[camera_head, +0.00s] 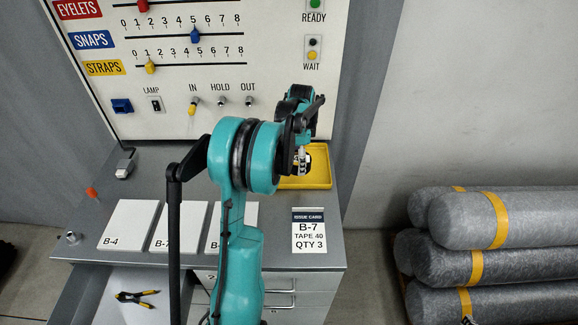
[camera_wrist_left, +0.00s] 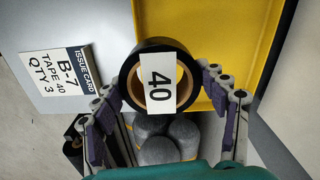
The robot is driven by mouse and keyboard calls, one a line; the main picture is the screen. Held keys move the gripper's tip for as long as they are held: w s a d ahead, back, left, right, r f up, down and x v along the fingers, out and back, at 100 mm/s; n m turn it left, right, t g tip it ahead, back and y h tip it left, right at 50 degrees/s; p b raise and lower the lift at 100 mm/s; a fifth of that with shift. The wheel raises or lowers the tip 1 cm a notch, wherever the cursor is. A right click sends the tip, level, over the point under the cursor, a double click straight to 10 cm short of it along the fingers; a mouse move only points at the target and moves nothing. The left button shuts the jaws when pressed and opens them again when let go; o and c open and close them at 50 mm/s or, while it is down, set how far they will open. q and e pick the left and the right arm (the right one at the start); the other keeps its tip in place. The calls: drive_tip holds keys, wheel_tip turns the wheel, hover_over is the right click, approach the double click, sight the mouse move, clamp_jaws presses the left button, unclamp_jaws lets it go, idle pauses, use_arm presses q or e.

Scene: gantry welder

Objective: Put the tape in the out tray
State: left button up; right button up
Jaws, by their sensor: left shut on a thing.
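A black roll of tape with a white label reading 40 (camera_wrist_left: 159,84) is between the fingers of my left gripper (camera_wrist_left: 168,88) in the left wrist view. The gripper is shut on it, with a finger on each side. The yellow tray (camera_wrist_left: 228,50) lies beyond the tape in that view; I cannot tell the gap between them. In the head view the yellow tray (camera_head: 312,183) is on the grey bench at the right, partly hidden behind my left arm. My left gripper (camera_head: 301,160) is over it there. My right gripper is not in view.
An issue card reading B-7, tape 40, qty 3 (camera_head: 309,231) lies in front of the tray. White cards (camera_head: 128,225) lie to its left. A panel with sliders and switches (camera_head: 180,70) rises behind the bench. Grey rolls (camera_head: 490,220) are stacked at right.

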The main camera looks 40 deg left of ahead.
use_arm(q)
drive_tip(key=a+f, duration=0.1)
drive_tip(key=a, duration=0.1)
drive_tip(key=a+f, duration=0.1)
drive_tip(key=a, duration=0.1)
drive_tip(key=w+a+f, duration=0.1)
drive_tip(key=a, duration=0.1)
drive_tip(key=shift+f+b, duration=0.3)
drive_tip(key=shift+f, duration=0.1)
wheel_tip(320, 180, down, 3)
drive_tip(key=shift+f+b, duration=0.15)
drive_tip(key=shift+b, duration=0.25)
drive_tip(key=shift+f, duration=0.3)
drive_tip(key=shift+s, duration=0.1)
drive_tip(key=shift+f, duration=0.15)
drive_tip(key=o, duration=1.2)
drive_tip(key=shift+o, duration=0.2)
